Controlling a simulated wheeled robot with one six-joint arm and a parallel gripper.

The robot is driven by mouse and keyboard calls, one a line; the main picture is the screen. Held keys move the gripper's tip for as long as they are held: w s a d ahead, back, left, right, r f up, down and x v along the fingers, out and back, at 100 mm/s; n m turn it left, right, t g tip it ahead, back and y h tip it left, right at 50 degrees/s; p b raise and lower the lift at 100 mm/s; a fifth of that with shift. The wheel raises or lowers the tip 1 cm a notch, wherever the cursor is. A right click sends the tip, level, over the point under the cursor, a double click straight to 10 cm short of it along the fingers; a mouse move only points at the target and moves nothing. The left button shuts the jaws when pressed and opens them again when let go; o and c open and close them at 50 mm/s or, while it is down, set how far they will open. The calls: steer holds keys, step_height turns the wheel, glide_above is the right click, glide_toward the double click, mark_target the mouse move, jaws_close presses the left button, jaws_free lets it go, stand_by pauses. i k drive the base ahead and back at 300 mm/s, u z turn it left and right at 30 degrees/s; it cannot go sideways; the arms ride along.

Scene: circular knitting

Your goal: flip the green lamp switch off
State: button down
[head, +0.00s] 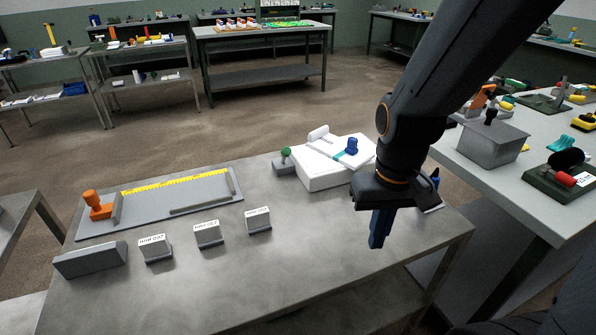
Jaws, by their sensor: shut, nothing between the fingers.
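A green round knob (286,152) stands up from a small grey block (284,168) at the back middle of the near table, left of a white box. It is the only green switch-like part I see on this table; its on or off position is too small to tell. My gripper (378,243) points down over the right part of the table, with its dark blue fingers shut and empty. It is to the right of and nearer than the green knob, clearly apart from it. My arm hides part of the table's right back corner.
The white box (322,178) with a blue knob (352,146) stands between the green knob and my gripper. A grey board (150,216) with a yellow ruler and orange clamp lies left. Several labelled blocks (208,235) stand in front. The table's front middle (300,275) is clear.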

mark_target(286, 151)
steer(key=z, duration=0.05)
steer(key=k, duration=1.3)
steer(key=u, duration=0.9)
steer(key=i, duration=1.7)
steer(key=z, duration=1.05)
